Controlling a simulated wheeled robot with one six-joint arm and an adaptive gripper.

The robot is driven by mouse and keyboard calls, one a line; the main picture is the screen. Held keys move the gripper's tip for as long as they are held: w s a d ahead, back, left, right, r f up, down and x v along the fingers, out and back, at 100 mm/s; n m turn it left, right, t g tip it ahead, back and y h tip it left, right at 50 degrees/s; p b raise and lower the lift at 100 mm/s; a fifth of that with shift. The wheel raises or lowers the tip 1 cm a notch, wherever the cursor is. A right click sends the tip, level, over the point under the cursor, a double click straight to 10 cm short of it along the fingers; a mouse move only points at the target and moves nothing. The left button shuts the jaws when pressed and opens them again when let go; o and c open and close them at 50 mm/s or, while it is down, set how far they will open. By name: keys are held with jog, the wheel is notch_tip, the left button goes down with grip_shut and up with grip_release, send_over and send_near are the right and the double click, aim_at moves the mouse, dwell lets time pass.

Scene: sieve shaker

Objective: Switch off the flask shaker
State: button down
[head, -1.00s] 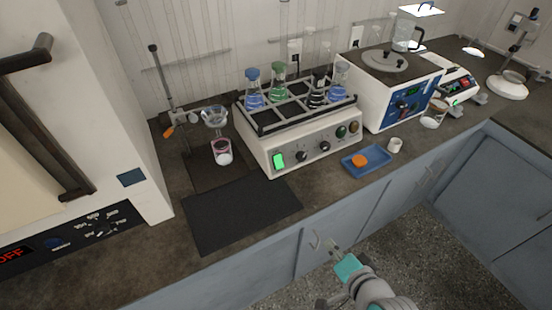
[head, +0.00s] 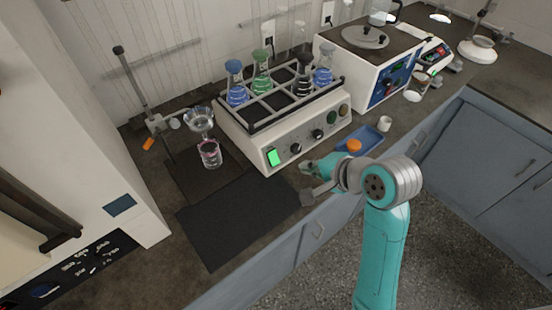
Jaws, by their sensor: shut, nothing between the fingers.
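The flask shaker (head: 257,133) is a cream box on the counter with a rack of several stoppered flasks on top. Its front panel has a lit green rocker switch (head: 273,157) at the left end, with two black knobs and two round buttons to the right of it. My gripper (head: 304,181) is shut and empty, in front of the shaker's panel, low and to the right of the green switch. It appears apart from the switch. My wrist and arm come up from the lower right and hide part of the counter edge.
A blue tray (head: 370,134) with an orange-capped item (head: 354,145) is right of my gripper, near a small white cup (head: 384,123). A dark mat (head: 225,215) lies clear at front left. A stand with a funnel (head: 199,121) over a beaker (head: 209,155) is left of the shaker.

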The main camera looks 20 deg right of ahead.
aim_at(275, 161)
dwell(0.3)
jog(key=x, duration=1.4)
jog(key=shift+f, duration=0.1)
jog(key=shift+w+a+f, duration=0.1)
jog(key=shift+f, duration=0.05)
jog(key=shift+r, duration=0.2)
jog(key=shift+r, duration=0.65)
